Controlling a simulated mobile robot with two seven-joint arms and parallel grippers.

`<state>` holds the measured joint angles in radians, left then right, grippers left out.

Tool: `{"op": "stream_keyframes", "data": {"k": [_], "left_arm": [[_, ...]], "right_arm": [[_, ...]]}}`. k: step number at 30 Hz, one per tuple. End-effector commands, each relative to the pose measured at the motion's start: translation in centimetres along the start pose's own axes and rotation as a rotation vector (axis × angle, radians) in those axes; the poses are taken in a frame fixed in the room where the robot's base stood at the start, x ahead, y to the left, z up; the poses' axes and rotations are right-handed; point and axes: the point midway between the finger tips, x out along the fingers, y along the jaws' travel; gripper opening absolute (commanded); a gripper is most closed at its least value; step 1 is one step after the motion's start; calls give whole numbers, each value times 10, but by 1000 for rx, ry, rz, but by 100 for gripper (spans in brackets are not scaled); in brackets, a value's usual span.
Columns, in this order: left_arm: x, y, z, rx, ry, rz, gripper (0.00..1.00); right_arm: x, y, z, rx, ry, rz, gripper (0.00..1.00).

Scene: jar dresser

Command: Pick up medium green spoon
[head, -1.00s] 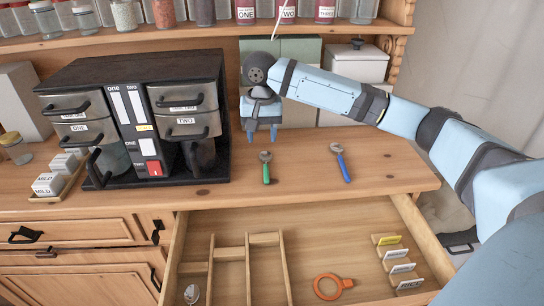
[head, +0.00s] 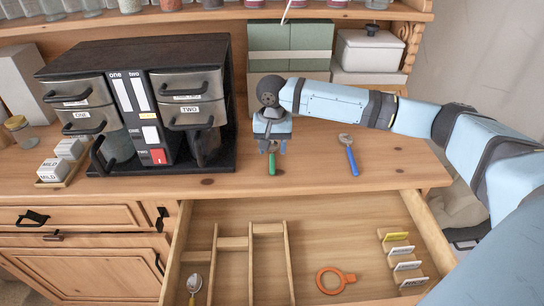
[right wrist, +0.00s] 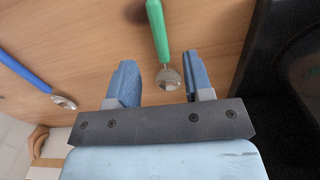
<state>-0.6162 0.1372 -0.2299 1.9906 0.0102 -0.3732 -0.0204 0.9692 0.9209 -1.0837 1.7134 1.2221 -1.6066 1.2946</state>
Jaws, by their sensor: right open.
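The green spoon (head: 272,161) lies on the wooden dresser top, its handle toward the open drawer. In the right wrist view its green handle (right wrist: 157,30) and metal bowl (right wrist: 168,77) show, the bowl lying between the two fingers in the picture. My right gripper (head: 271,147) is above the bowl end of the spoon and hides part of it. In the right wrist view the right gripper (right wrist: 160,80) is open, with nothing held. My left gripper is not in view.
A blue-handled spoon (head: 351,160) lies to the right. A black coffee machine (head: 140,95) stands to the left. The open drawer (head: 340,220) below holds wooden dividers (head: 233,243), an orange ring-shaped tool (head: 321,281) and labelled packets (head: 402,251).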

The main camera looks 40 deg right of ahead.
Motion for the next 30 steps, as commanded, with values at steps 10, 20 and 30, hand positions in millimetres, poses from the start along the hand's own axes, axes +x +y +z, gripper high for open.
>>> {"op": "stream_keyframes", "data": {"k": [10,20,30], "left_arm": [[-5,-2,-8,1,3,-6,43],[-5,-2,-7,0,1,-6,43],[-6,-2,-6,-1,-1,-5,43]], "right_arm": [[43,-1,4,0,0,1,47],[45,-1,5,-1,0,1,26],[45,-1,5,-1,0,1,0]]}}
